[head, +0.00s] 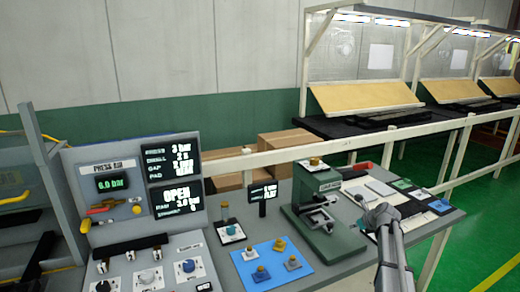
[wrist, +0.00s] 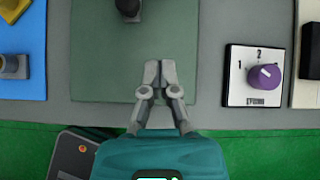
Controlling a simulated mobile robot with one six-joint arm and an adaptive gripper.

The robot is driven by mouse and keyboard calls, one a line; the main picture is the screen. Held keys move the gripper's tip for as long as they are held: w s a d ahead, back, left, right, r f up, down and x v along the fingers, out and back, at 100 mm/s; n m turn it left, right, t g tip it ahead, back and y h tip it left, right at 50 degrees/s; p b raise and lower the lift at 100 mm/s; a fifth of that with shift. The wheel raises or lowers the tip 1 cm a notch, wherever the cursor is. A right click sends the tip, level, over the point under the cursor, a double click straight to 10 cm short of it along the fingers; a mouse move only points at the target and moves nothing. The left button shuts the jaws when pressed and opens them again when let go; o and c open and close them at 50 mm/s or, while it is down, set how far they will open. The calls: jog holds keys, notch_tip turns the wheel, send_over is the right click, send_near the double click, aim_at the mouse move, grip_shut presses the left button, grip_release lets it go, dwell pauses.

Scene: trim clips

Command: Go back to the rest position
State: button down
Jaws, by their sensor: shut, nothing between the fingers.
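My gripper (head: 380,214) is at the right part of the grey workbench (head: 345,262) in the head view, with my grey arm reaching up from the lower edge. In the wrist view my gripper (wrist: 160,72) has its two fingers together and holds nothing. There its tips are over a grey-green plate (wrist: 110,75), with a dark post (wrist: 128,8) beyond them. In the head view the green press (head: 318,215) stands just left of my gripper. My gripper hides part of the bench behind it.
A blue mat (head: 250,280) with several small knobbed parts lies left of the press. A control panel (head: 130,195) stands at the left. In the wrist view a purple knob (wrist: 263,76) is right of my fingers. Pale and coloured tiles (head: 382,187) lie behind my gripper.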

jog(key=s+a+n, duration=0.2)
jog(key=a, duration=0.1)
jog(key=s+a+f+n+g, duration=0.1)
jog(key=s+a+n, duration=0.1)
jog(key=a+n, duration=0.1)
jog(key=s+a+f+n+g, duration=0.1)
jog(key=s+a+n, duration=0.1)
jog(key=a, duration=0.1)
jog(key=shift+n, duration=0.3)
jog(key=s+a+n, duration=0.2)
jog(key=s+a+f+n+g, duration=0.1)
jog(key=s+a+n, duration=0.1)
jog(key=s+a+n+g, duration=0.1)
jog(key=s+a+n, duration=0.1)
jog(key=n, duration=0.1)
jog(key=shift+s+a+f, duration=0.1)
jog(key=shift+a+f, duration=0.15)
jog(key=shift+a, duration=0.05)
jog(key=s+a+n+g+h, duration=0.1)
jog(key=s+a+n, duration=0.3)
jog(key=s+n, duration=0.4)
jog(key=s+a+f+n+g+h, duration=0.1)
jog(key=s+a+n+g+h, duration=0.1)
jog(key=s+a+n, duration=0.3)
jog(key=shift+s+f+n+g, duration=0.25)
jog(key=shift+s+n+g, duration=0.25)
jog(key=shift+s+n, duration=1.1)
jog(key=shift+d, duration=0.1)
